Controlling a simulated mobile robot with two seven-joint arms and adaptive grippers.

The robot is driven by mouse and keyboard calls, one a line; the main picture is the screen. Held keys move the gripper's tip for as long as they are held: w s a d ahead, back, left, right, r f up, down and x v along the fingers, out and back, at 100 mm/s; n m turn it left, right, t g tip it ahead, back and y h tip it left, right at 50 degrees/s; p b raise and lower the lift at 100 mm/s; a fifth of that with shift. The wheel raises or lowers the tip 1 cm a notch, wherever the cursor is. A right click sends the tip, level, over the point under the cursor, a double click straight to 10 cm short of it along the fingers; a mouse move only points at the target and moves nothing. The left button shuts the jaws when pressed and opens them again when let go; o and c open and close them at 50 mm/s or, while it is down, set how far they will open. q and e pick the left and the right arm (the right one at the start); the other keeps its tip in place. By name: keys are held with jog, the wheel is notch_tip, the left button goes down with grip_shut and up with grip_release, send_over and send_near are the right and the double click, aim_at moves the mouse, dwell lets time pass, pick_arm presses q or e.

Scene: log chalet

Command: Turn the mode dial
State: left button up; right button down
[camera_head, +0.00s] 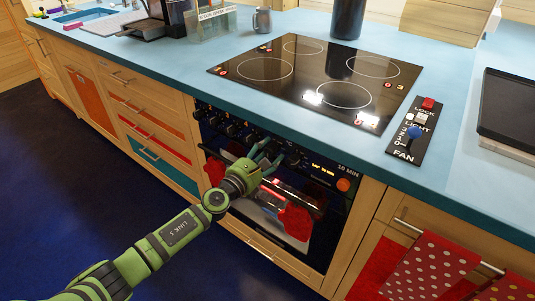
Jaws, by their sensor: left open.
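The black oven front (322,205) carries a row of black dials under the worktop. Several small dials (231,131) sit at the left of the panel. A larger dial (292,158) sits nearer its middle, beside a lit display (322,168). Which one is the mode dial I cannot read. My left gripper (269,157) is green, open and empty in front of the panel, with its fingers just left of the larger dial. I cannot tell whether they touch it. My left arm hides part of the oven door. My right gripper is out of view.
An orange round button (343,184) sits right of the display. Red oven mitts (295,221) show at the oven door. The blue worktop (185,57) holds a hob (312,72) and a switch panel (410,131). Towels (428,270) hang at the right. The floor at left is clear.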

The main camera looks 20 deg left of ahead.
pick_arm(q)
jog(key=shift+w, duration=0.1)
jog(key=c, duration=1.2)
jog(key=shift+o, duration=0.2)
